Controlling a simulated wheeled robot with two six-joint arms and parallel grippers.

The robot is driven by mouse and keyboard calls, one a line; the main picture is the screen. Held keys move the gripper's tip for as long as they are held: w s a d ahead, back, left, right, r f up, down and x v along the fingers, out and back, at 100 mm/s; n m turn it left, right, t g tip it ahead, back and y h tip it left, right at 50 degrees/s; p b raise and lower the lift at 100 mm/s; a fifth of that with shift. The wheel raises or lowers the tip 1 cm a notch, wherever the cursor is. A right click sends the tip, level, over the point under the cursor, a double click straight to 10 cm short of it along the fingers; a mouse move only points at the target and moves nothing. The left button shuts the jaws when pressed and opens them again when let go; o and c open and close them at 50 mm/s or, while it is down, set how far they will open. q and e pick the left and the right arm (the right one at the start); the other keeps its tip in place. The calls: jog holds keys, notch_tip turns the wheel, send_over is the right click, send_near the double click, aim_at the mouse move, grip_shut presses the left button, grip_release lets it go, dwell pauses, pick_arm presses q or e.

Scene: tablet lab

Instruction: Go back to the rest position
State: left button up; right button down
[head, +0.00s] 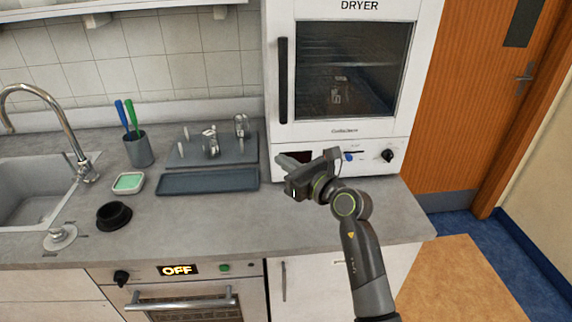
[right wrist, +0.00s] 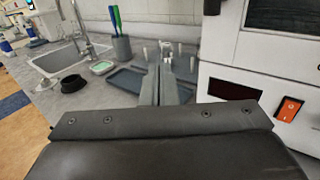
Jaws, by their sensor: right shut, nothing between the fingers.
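My right gripper (head: 281,160) reaches over the counter in front of the white dryer (head: 276,95), just below its control panel. In the right wrist view the fingers (right wrist: 158,84) lie together with nothing between them, so it is shut and empty. The right arm rises from the bottom of the head view. My left gripper shows in neither view.
A dark shallow tray (head: 208,181) and a pegged rack (head: 185,160) lie left of the gripper. A cup with brushes (head: 138,150), a green-filled dish (head: 128,183), a black ring (head: 114,215) and a sink (head: 40,185) are further left.

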jog(key=s+d+r+m+t+h, duration=0.1)
jog(key=s+d+m+t+h, duration=0.45)
jog(key=d+m, duration=0.55)
jog(key=s+d+r+m+t+h, duration=0.1)
jog(key=s+d+m+t+h, duration=0.35)
jog(key=d+m+h, duration=0.55)
jog(key=s+d+f+m+g+h, duration=0.5)
jog(key=s+d+f+m+g, duration=0.5)
jog(key=m, duration=0.7)
jog(key=s+d+f+m+g+y, duration=0.25)
jog(key=s+f+m+g, duration=0.2)
jog(key=s+f, duration=0.6)
jog(key=s+a+f+m+g+y, duration=0.1)
jog(key=s+a+f+g+y, duration=0.25)
jog(key=s, duration=0.25)
jog(key=s+a+f+m+g+y, duration=0.1)
jog(key=s+a+f+g+y, duration=0.2)
jog(key=s, duration=0.4)
notch_tip(320, 180, down, 23)
jog(key=d, duration=0.1)
jog(key=s+a+f+g, duration=0.1)
jog(key=s+f+g, duration=0.1)
jog(key=s+f, duration=1.2)
notch_tip(320, 180, down, 3)
jog(key=shift+s+r, duration=0.1)
jog(key=shift+s, duration=0.05)
